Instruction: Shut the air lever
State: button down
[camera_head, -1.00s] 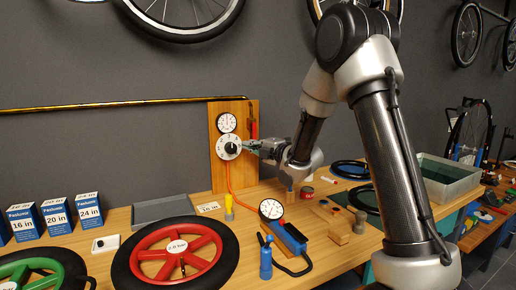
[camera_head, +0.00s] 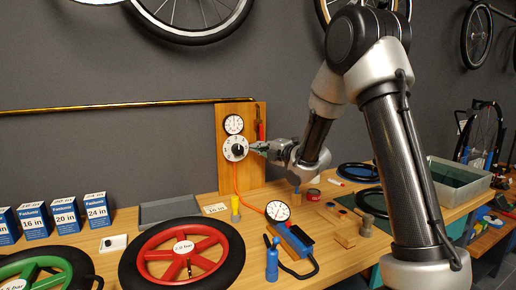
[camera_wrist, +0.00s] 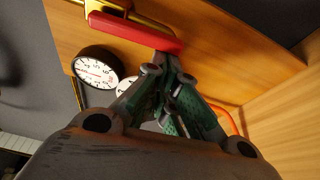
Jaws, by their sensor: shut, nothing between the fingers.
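The air lever (camera_head: 261,131) is a red handle hanging down at the right side of an upright wooden board (camera_head: 226,178), below the end of a brass pipe. In the wrist view the red lever (camera_wrist: 130,32) lies across the top, beside brass fittings. My gripper (camera_head: 251,149) is shut and empty, just below the lever and close to the right of the white dial (camera_head: 235,148). In the wrist view my gripper (camera_wrist: 168,76) has its green-padded fingers together, with the tips close below the lever's right end. Whether they touch it I cannot tell.
A round gauge (camera_head: 233,124) sits above the dial. An orange hose (camera_head: 238,182) runs down to the bench.

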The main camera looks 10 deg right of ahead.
jog(key=w+d+r+n+g+h, duration=0.1)
jog(key=d+r+n+h, duration=0.3)
jog(key=d+n, duration=0.4)
jog(key=shift+w+d+n+g, duration=0.3)
jog(key=shift+w+d+n, duration=0.1)
jog(key=shift+n, duration=0.6)
jog(key=shift+r, duration=0.2)
dwell(0.5)
jog(key=shift+d, duration=0.15)
